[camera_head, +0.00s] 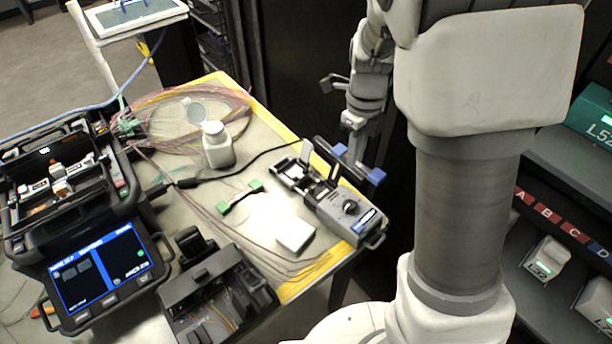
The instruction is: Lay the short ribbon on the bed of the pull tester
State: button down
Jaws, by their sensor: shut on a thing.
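The pull tester (348,212) is the grey device with a black knob at the table's right edge. My gripper (357,160) is just beyond the tester, up and right of the bed in the picture. It is shut on what looks like the short ribbon (375,177), a thin dark piece with blue ends. This is small, and the fingertips are hard to make out. The piece appears apart from the bed; its height cannot be told.
A splicer (85,270) with a lit screen fills the left. A dark open device (215,290) stands in front. A white bottle (217,150), a green-ended dark piece (240,197) and a white block (295,234) lie between. Loose fibres cross the mat. Shelves (570,165) stand right.

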jog(key=shift+w+a+f+b, duration=0.45)
jog(key=shift+w+a+f, duration=0.5)
jog(key=shift+a+f, duration=0.8)
jog(key=shift+w+a+f+b, duration=0.45)
jog(key=shift+w+a+f, duration=0.55)
jog(key=shift+a+f, duration=0.75)
jog(key=shift+w+a+f+b, duration=0.45)
jog(key=shift+w+a+f, duration=0.5)
jog(key=shift+a+f, duration=0.75)
jog(key=shift+d+f, duration=0.25)
jog(key=shift+f, duration=0.05)
jog(key=shift+f, duration=0.4)
jog(key=c, duration=0.9)
grip_release()
